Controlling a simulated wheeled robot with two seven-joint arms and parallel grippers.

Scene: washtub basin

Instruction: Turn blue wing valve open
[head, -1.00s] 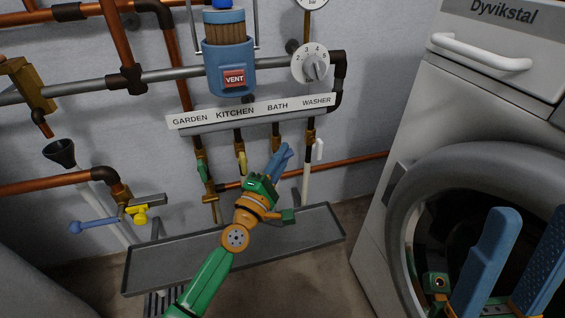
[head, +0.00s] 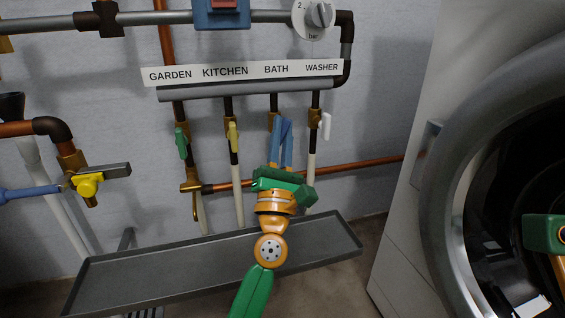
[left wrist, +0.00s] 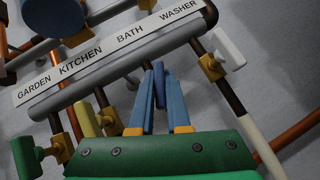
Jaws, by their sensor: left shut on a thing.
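The blue wing valve (left wrist: 159,76) sits under the BATH label on its pipe. In the left wrist view its dark blue handle stands between the two lighter blue fingers of my left gripper (left wrist: 160,90). My left gripper (head: 281,127) is shut on this handle, with the fingers pointing up the BATH pipe. In the head view the fingers largely hide the handle, so its exact angle is hard to read there. My right gripper's fingers are out of view; only a green and orange part of my right arm shows at the right edge.
A green valve (head: 181,142) and a yellow valve (head: 233,136) stand to the left, a white valve (head: 326,126) to the right. A label strip (head: 245,71) runs above. A grey tray (head: 205,267) lies below, and a washing machine (head: 418,190) stands at right.

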